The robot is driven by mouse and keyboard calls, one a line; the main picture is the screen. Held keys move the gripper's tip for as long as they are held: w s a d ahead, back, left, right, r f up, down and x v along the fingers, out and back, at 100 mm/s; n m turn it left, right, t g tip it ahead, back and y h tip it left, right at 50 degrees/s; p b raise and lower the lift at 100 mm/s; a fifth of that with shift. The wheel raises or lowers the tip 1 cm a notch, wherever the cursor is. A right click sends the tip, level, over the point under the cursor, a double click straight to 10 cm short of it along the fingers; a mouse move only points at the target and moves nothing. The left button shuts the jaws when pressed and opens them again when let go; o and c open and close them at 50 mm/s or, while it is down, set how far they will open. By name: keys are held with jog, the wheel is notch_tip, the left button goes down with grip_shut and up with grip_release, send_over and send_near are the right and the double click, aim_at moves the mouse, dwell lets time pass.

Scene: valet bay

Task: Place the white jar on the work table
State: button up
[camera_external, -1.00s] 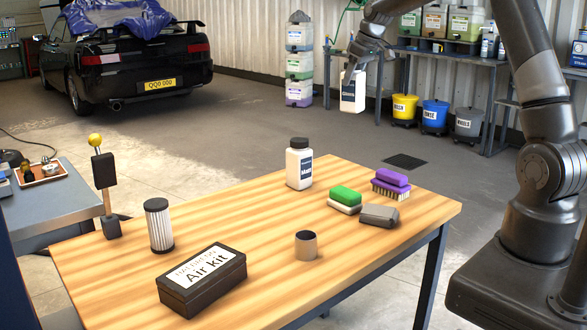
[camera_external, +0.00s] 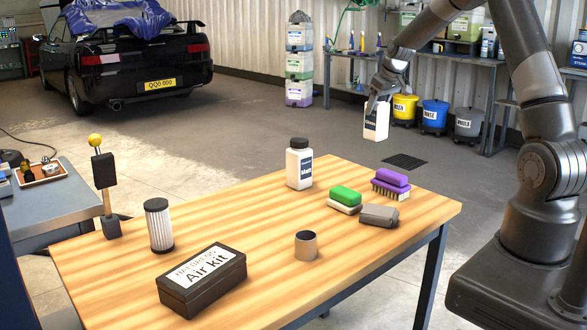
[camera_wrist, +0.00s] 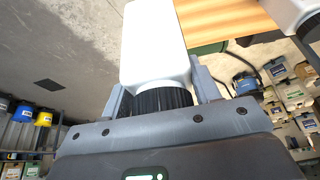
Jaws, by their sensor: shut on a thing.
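A white jar (camera_external: 376,121) with a dark label hangs from my gripper (camera_external: 380,97), above floor level beyond the work table's far right edge. In the wrist view my gripper (camera_wrist: 162,95) is shut around the jar's black ribbed cap (camera_wrist: 160,98), and the white body (camera_wrist: 155,45) extends away from it. The wooden work table (camera_external: 235,222) is in the foreground; a strip of it shows in the wrist view (camera_wrist: 220,22). The held jar is apart from the table.
On the table stand another white bottle (camera_external: 299,168), a green brush (camera_external: 345,196), a purple brush (camera_external: 391,184), a grey block (camera_external: 380,215), a small cup (camera_external: 306,246), a filter (camera_external: 159,226) and an Air kit box (camera_external: 203,280). The table's middle is clear.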

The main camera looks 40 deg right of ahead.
jog(key=w+a+f, duration=0.7)
jog(key=a+f, duration=0.1)
jog(key=f, duration=0.3)
jog(key=shift+w+a+f, duration=0.15)
jog(key=shift+w+a, duration=0.2)
jog(key=shift+a, duration=0.05)
jog(key=o, duration=1.3)
jog(key=shift+f, duration=0.2)
jog(key=shift+o, duration=0.2)
